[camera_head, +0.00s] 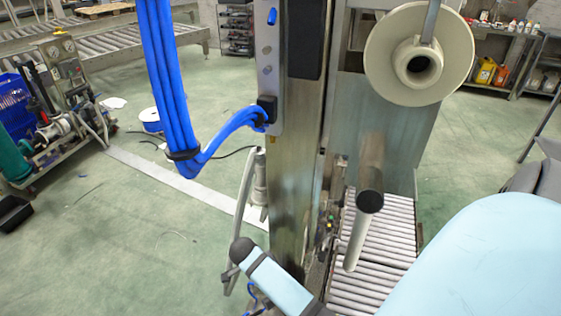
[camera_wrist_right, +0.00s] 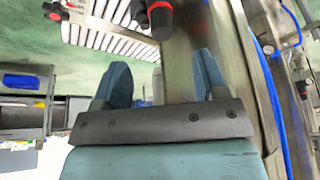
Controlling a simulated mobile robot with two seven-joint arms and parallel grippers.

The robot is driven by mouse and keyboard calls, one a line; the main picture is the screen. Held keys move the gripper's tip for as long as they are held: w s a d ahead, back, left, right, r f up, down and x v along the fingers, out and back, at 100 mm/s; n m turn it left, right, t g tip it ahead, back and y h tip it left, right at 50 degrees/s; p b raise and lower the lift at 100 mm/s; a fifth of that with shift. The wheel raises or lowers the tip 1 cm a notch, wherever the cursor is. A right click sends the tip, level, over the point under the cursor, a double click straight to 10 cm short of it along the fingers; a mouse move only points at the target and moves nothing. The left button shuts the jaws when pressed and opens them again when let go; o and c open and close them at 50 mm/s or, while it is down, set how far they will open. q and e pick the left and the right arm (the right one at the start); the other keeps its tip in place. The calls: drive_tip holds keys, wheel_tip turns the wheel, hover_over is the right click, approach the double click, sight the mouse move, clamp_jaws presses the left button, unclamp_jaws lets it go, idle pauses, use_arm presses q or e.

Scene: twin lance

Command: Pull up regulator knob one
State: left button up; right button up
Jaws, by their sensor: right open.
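A black knob with red parts (camera_wrist_right: 160,20), which looks like a regulator knob, is at the top middle of the right wrist view, cut off by the edge. I cannot tell its number. My right gripper (camera_wrist_right: 160,62) is open, with two blue fingers spread and nothing between them. The knob appears beyond the fingertips, apart from both. In the head view a light-blue part with a dark end (camera_head: 268,275) shows low beside the machine column; it seems to be mine. The knob cannot be made out there. My left gripper is not in view.
The metal column (camera_head: 297,180) stands close in the middle, with blue hoses (camera_head: 168,90) to its left. A red knob (camera_wrist_right: 54,12) shows at the wrist view's upper left.

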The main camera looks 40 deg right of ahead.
drive_tip(key=b+x, duration=0.1)
drive_tip(key=x, duration=0.8)
drive_tip(key=shift+d+f, duration=0.1)
drive_tip(key=shift+f, duration=0.3)
drive_tip(key=shift+d+f, duration=0.2)
drive_tip(key=shift+f, duration=0.3)
clamp_jaws()
drive_tip(key=shift+r+p, duration=0.75)
drive_tip(key=shift+p, duration=0.3)
drive_tip(key=shift+f, duration=0.25)
unclamp_jaws()
drive_tip(key=shift+r, duration=0.15)
